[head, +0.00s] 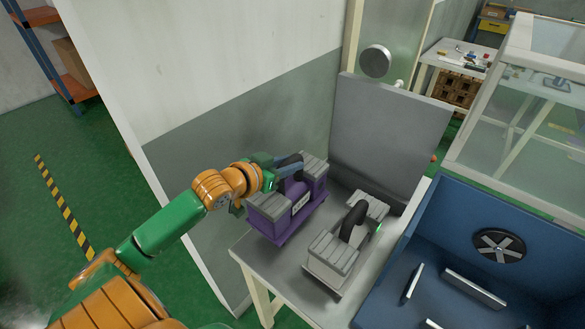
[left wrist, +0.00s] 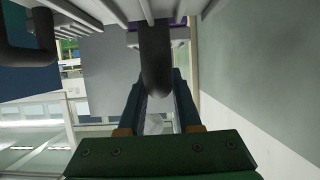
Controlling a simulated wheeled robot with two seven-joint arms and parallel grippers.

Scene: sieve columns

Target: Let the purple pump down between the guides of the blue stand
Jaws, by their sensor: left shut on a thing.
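The purple pump (head: 297,198) has grey ribbed blocks at its ends and a dark arched handle. My left gripper (head: 283,167) is shut on the handle. In the left wrist view the dark handle (left wrist: 155,60) lies between the fingers, and a bit of purple shows behind it. The pump is over the left part of the grey table; I cannot tell if its underside touches the top. The blue stand (head: 465,215) is at the right, with white guide strips (head: 475,287) on its floor and nothing between them. My right gripper is not in view.
A white pump (head: 335,252) with a black handle stands on the grey table (head: 288,284), between the purple pump and the blue stand. A grey upright panel (head: 388,135) rises behind.

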